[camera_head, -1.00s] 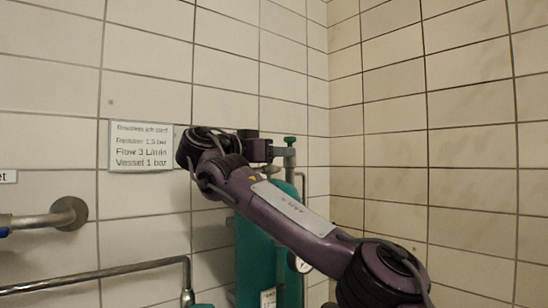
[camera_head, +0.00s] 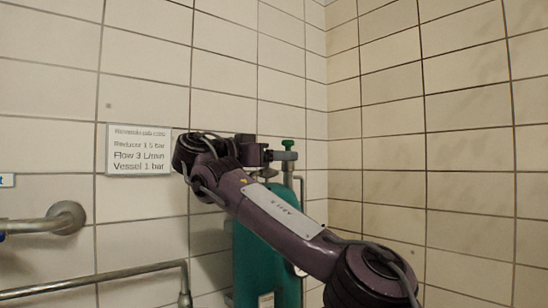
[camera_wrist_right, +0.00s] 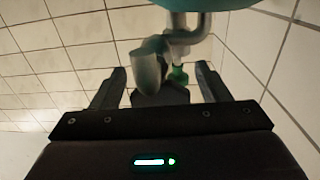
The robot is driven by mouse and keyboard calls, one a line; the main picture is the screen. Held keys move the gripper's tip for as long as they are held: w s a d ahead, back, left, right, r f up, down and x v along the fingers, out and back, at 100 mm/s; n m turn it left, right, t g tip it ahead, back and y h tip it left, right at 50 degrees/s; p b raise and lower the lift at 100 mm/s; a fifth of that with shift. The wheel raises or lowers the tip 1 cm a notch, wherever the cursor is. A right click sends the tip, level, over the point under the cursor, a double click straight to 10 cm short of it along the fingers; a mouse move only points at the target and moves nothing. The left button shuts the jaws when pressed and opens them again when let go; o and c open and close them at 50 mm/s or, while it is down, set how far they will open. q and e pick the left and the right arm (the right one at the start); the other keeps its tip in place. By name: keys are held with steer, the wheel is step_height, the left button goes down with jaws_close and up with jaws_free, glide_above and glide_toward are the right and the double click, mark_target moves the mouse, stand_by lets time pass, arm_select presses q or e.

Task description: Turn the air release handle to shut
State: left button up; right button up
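The teal vessel (camera_head: 268,250) stands near the wall corner, with a grey metal fitting (camera_head: 286,167) at its top. A small green handle (camera_head: 288,144) sits on the fitting; I take it for the air release handle. My right gripper (camera_head: 268,155) is beside the fitting, just below and left of the green handle. In the right wrist view, its two fingers (camera_wrist_right: 162,70) are wide apart. A grey rounded pipe end (camera_wrist_right: 147,68) and the green handle (camera_wrist_right: 178,75) show between them. I cannot tell whether a finger touches either. My left gripper is not in view.
A sign (camera_head: 139,149) with reducer, flow and vessel values hangs on the tiled wall. A grey pipe (camera_head: 110,278) runs low along the left, below a wall-mounted pipe stub (camera_head: 50,222). The tiled wall at right is bare.

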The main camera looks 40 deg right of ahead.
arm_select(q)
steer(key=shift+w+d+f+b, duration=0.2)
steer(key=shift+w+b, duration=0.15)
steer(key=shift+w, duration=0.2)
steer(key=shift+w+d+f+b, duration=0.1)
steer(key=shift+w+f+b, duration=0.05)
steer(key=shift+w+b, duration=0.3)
arm_select(e)
steer(key=a, duration=0.7)
steer(key=shift+s+a, duration=0.2)
steer(key=shift+a, duration=0.2)
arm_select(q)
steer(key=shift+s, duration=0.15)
